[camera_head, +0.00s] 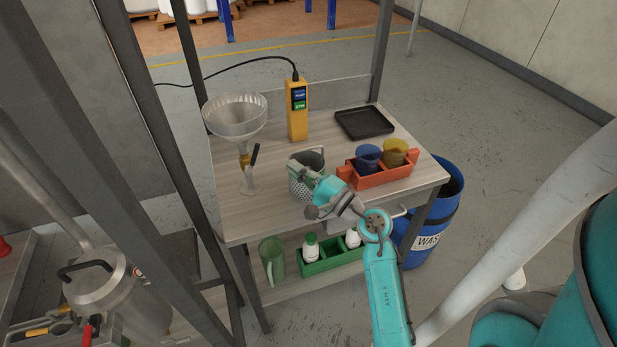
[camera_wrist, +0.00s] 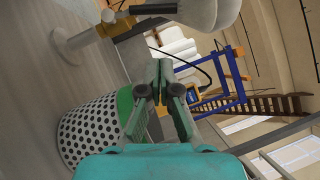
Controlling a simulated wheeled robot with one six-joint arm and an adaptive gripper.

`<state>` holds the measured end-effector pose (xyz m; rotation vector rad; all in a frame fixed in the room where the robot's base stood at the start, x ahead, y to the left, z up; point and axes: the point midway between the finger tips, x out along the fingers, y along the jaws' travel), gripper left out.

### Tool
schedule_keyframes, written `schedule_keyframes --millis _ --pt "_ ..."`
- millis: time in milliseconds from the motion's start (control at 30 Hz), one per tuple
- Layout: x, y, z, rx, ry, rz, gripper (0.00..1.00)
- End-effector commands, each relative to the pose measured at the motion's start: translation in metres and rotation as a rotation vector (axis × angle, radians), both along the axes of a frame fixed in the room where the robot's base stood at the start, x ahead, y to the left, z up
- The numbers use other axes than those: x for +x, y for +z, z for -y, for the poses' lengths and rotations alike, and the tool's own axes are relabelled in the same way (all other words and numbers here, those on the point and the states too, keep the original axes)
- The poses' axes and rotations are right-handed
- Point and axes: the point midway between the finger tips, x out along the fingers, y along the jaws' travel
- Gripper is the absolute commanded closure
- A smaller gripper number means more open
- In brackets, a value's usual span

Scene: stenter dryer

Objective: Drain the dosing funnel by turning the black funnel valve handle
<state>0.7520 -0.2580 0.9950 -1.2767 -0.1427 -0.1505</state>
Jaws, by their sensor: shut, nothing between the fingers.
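The dosing funnel (camera_head: 235,117) is a clear bowl on a stand at the left of the bench. Its black valve handle (camera_head: 254,155) sticks up beside the stem, roughly along it. In the wrist view the handle (camera_wrist: 153,9) shows at the top edge, beside the funnel bowl (camera_wrist: 208,12), with the round stand base (camera_wrist: 78,46) to the left. My gripper (camera_head: 298,168) is shut and empty, to the right of the handle and apart from it. In the wrist view its fingertips (camera_wrist: 161,66) are together, below the handle. Whether the funnel holds liquid is unclear.
A perforated metal cup (camera_head: 300,187) stands close by my gripper; it also shows in the wrist view (camera_wrist: 88,130). A yellow device (camera_head: 297,112), a black tray (camera_head: 364,123) and a red carrier (camera_head: 385,175) with blue and yellow cups are on the bench. The bench's front left is clear.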

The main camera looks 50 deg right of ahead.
Motion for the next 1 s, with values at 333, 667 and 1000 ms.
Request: schedule_keyframes --millis 333,667,1000 --pt "0.049 0.015 -0.015 0.0 0.004 0.002 1.0" --pt "0.06 0.02 -0.026 0.001 0.0 0.001 1.0" --pt "0.061 0.021 -0.027 0.002 0.001 0.001 1.0"
